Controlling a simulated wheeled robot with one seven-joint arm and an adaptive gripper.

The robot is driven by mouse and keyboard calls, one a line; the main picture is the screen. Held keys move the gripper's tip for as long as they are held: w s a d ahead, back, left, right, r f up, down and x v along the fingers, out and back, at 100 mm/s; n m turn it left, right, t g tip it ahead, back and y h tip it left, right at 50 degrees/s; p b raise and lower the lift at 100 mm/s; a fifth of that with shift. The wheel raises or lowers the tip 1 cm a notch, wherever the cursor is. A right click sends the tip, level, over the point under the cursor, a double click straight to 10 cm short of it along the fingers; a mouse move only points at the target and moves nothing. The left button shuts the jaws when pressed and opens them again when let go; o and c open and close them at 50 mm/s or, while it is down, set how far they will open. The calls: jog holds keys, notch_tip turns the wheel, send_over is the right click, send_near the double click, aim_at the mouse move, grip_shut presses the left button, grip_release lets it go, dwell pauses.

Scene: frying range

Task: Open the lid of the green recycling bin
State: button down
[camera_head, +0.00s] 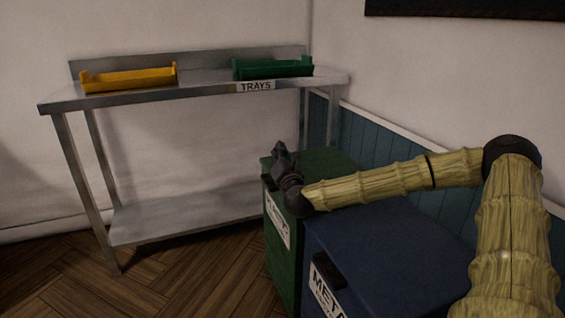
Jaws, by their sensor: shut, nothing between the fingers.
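The green recycling bin (279,252) stands in the middle, with a white label on its front. Its lid (327,165) looks shut and lies flat on top. My gripper (279,148) is at the front left part of the lid, with its dark fingers pointing up. The fingers are shut with nothing between them. The dark wrist hides the front edge of the lid and part of the label. I cannot tell whether the gripper touches the lid.
A blue bin (390,243) labelled as metal stands right beside the green one, under my arm. A steel table (205,88) at the back left holds a yellow tray (130,79) and a green tray (272,69). The wooden floor (190,280) at front left is clear.

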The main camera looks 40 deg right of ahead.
jog(key=shift+x, duration=1.05)
dwell(0.9)
